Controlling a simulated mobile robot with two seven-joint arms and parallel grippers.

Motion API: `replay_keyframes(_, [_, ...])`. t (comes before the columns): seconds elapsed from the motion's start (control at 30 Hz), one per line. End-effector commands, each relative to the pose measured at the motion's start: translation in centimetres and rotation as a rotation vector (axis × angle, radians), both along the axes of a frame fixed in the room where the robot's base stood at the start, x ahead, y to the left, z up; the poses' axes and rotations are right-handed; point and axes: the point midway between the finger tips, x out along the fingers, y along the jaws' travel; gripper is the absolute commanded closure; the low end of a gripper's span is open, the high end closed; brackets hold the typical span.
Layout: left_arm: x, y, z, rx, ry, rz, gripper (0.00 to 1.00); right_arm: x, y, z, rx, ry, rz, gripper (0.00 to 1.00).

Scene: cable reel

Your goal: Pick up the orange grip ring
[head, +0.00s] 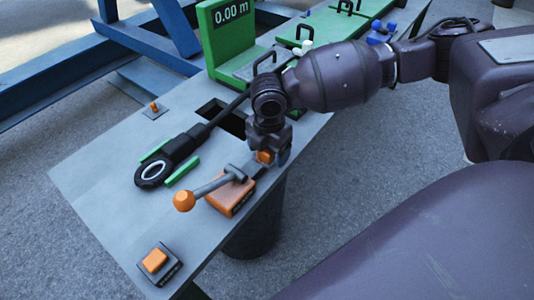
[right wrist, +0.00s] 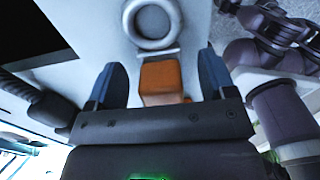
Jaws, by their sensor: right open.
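My right gripper (head: 270,152) points down over the near edge of the grey worktop. It is open. A small orange piece (head: 265,157), likely the grip ring, shows between its fingers. In the right wrist view the orange piece (right wrist: 160,77) looks like a block, with a finger on each side and visible gaps. A round grey ring part (right wrist: 152,22) lies just beyond it. I cannot make out a full orange ring shape, as the gripper hides part of it. My left gripper is not in view.
A lever with an orange ball knob (head: 184,201) and an orange base (head: 233,197) sits close by. An orange button (head: 155,261) is at the front. A green 0.00 m display (head: 231,14) stands behind.

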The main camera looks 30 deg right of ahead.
Motion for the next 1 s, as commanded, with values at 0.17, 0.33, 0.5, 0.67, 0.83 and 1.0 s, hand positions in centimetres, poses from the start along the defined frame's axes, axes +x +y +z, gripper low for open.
replay_keyframes(0.17, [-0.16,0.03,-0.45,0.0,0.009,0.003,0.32,-0.01,0.02,-1.18,0.0,0.0,0.001,0.23])
replay_keyframes(0.33, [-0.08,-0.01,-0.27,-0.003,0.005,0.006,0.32,0.01,0.02,-1.01,0.001,-0.002,0.001,0.26])
replay_keyframes(0.5, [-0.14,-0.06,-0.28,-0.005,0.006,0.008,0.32,0.01,0.02,-1.01,0.0,-0.001,0.0,0.53])
replay_keyframes(0.67, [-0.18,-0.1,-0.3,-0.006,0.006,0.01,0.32,0.0,0.01,-1.03,0.0,-0.001,0.0,0.77])
replay_keyframes(0.83, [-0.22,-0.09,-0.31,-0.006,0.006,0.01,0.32,0.03,0.01,-1.0,0.0,-0.001,0.0,0.83])
replay_keyframes(1.0, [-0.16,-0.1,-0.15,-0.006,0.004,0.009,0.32,0.04,0.0,-0.65,0.0,-0.002,0.0,0.83])
